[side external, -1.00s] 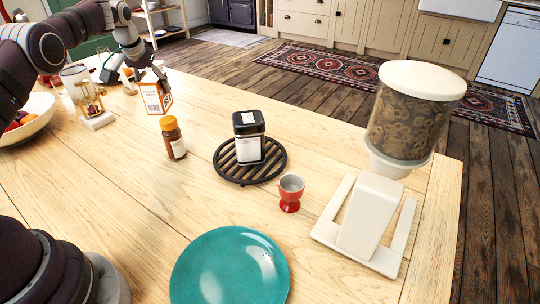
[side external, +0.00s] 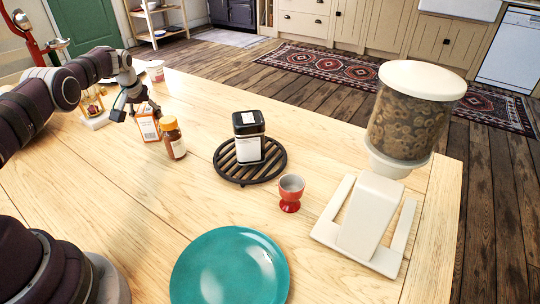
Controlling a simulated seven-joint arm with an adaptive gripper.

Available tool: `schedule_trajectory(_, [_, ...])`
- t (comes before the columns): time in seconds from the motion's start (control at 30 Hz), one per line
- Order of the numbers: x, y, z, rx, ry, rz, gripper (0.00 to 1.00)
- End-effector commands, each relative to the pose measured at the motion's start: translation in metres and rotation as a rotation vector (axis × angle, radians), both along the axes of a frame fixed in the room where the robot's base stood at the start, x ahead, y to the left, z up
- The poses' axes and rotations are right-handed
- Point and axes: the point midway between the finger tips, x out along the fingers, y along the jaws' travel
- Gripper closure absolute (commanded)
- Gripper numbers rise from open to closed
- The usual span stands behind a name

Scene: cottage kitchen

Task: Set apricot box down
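The apricot box (side external: 147,126), a small carton with orange edges and a pale printed face, is at the left of the wooden table (side external: 330,270), just left of the amber jar. My gripper (side external: 146,108) is at the top of the box, with its fingers around the upper part. The box looks upright and its base seems to be at or very near the tabletop; I cannot tell whether it touches. The finger gap is too small in the picture to judge clearly, and the far finger is partly hidden.
An amber jar with a yellow lid (side external: 172,138) stands close beside the box. A red egg cup (side external: 290,192), teal plate (side external: 229,268) and cereal dispenser (side external: 410,115) stand farther right. Bare wood lies in front of the box.

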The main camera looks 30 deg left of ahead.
Motion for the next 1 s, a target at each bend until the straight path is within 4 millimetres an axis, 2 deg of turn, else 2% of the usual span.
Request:
schedule_trajectory(0.03, [0.000, 0.000, 0.000, 0.000, 0.000, 0.000, 0.39])
schedule_trajectory(0.13, [0.000, 0.000, 0.000, 0.000, 0.000, 0.000, 0.27])
schedule_trajectory(0.4, [0.000, 0.000, 0.001, 0.000, 0.000, 0.000, 0.27])
schedule_trajectory(0.57, [-0.001, -0.001, 0.010, 0.000, 0.000, -0.001, 0.27])
schedule_trajectory(0.77, [-0.008, -0.008, 0.032, 0.000, 0.000, -0.001, 0.27])
schedule_trajectory(1.0, [-0.021, -0.022, 0.081, 0.003, -0.004, -0.001, 0.27])
